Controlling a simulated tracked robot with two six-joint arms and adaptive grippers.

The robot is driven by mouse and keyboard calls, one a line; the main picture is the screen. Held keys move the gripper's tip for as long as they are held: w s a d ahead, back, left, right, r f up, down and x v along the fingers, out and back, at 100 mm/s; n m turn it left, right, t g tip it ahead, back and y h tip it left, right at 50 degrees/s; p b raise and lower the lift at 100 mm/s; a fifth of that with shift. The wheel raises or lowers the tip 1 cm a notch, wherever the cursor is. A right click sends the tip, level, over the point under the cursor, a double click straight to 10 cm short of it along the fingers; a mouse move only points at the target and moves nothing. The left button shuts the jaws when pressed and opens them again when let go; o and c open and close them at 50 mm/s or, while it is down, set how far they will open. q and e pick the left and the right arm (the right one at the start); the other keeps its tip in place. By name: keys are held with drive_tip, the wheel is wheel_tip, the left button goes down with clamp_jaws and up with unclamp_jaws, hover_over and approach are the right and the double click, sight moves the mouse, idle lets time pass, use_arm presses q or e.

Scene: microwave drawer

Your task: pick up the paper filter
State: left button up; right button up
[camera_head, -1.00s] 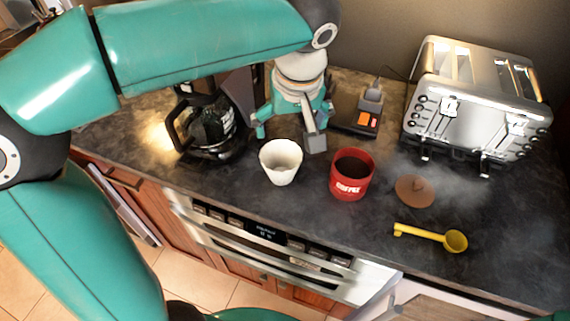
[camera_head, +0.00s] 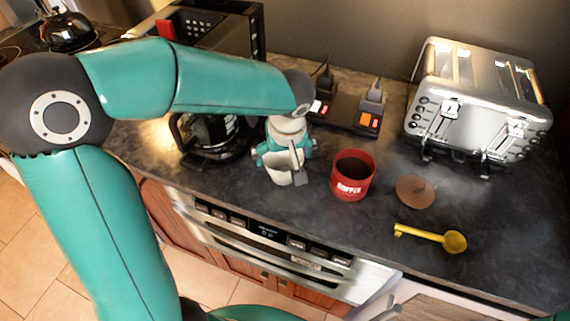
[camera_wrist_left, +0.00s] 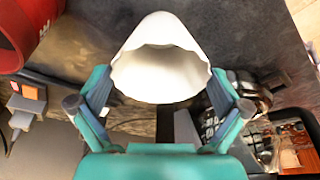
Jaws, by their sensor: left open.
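The white paper filter (camera_wrist_left: 160,58) is a fluted cup, seen in the left wrist view between and beyond my two fingertips. My left gripper (camera_wrist_left: 158,105) is open, with one finger on each side of the filter's rim; I cannot tell whether either touches it. In the head view my left gripper (camera_head: 285,160) points down over the filter (camera_head: 282,177) and hides most of it. The filter is on the dark counter (camera_head: 300,222). My right gripper is not in view.
A red coffee mug (camera_head: 352,174) stands just right of the filter. A coffee maker with a glass pot (camera_head: 208,135) is at the left. A power strip (camera_head: 345,115) lies behind.

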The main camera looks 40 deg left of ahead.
use_arm(q)
drive_tip(key=shift+f, duration=0.1)
drive_tip(key=shift+c, duration=0.3)
drive_tip(key=c, duration=0.4)
